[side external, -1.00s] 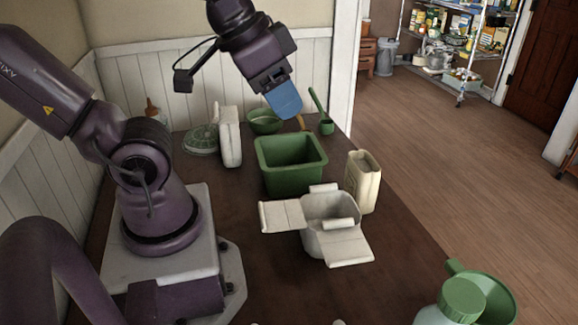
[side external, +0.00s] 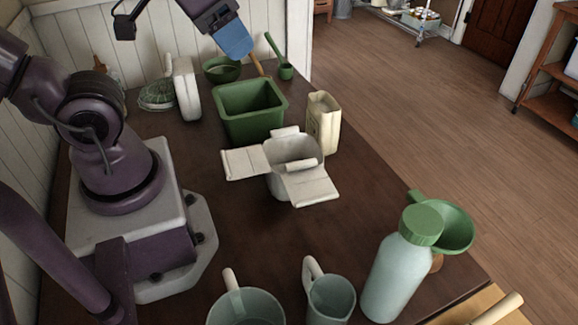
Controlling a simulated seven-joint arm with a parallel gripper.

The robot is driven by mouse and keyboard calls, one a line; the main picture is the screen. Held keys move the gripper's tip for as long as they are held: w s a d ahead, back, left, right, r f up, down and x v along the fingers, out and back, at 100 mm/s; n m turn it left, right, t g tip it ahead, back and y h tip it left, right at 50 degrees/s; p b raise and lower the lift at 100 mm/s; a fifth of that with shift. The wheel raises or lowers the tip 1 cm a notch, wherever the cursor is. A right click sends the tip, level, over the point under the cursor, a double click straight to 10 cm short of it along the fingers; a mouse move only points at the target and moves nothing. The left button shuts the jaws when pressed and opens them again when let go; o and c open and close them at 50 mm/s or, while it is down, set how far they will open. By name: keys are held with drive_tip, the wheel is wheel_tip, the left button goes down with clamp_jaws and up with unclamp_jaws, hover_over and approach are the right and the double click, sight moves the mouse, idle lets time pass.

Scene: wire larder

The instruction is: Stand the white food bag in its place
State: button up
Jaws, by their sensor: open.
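A cream-white upright bag or carton (side external: 323,124) stands on the dark table, right of the green bin (side external: 250,112). A white open container with spread flaps (side external: 295,168) stands in front of the bin. I cannot tell for certain which of these is the food bag. No marked place for it is clear. My gripper (side external: 237,44) is over the far end of the table, above and behind the bin. Its blue fingers are seen from one side, so the gap between them is hidden. It is apart from the bag, and nothing shows held in it.
A white upright item (side external: 187,90), a green bowl (side external: 221,70) and a green scoop (side external: 284,68) stand at the back. A bottle (side external: 400,268), a green funnel (side external: 445,224) and two jugs (side external: 330,298) (side external: 245,305) stand in front. The table's middle front is clear.

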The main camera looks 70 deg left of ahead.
drive_tip(key=shift+o, duration=0.6)
